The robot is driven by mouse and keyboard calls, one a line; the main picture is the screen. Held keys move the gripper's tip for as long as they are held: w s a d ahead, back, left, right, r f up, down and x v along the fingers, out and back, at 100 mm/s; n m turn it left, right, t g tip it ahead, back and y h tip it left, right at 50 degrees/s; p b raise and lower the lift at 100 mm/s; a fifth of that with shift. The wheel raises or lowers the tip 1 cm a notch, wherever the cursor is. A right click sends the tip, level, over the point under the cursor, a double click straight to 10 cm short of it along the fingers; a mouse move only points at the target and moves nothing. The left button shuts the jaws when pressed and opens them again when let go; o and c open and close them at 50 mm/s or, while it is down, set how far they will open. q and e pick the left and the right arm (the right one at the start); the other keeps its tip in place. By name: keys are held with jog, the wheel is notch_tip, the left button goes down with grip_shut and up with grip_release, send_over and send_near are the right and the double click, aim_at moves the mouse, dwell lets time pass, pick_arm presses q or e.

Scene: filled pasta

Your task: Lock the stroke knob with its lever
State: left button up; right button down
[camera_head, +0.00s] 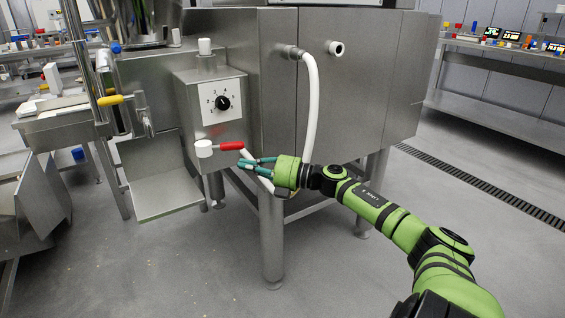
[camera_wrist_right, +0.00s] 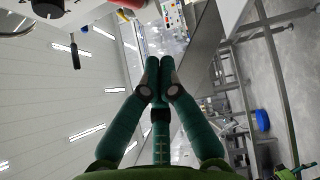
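A white round knob (camera_head: 204,149) sits low on the front of the steel control box. A lever with a red grip (camera_head: 231,145) points right from it, roughly level. Above it is a black dial knob (camera_head: 222,102) on a white numbered plate. I cannot tell which one is the stroke knob. My right gripper (camera_head: 243,161) is just below and right of the red grip's end, seemingly apart from it. In the right wrist view its fingertips (camera_wrist_right: 158,80) meet with nothing visible between them. A red piece at that view's top edge (camera_wrist_right: 130,3) looks like the grip.
A white hose (camera_head: 311,105) hangs from the machine's side behind my right gripper. A steel tray (camera_head: 160,190) projects left of the control box. A machine leg (camera_head: 271,240) stands below the gripper. The floor at right is open.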

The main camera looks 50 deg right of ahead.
pick_arm(q)
jog(key=x, duration=0.1)
jog(key=p+x, duration=0.1)
jog(key=x, duration=0.1)
jog(key=shift+s+d, duration=0.15)
jog(key=shift+s, duration=0.1)
pick_arm(e)
jog(key=s+d, duration=0.6)
jog(key=shift+f, duration=0.35)
jog(key=shift+s, duration=0.1)
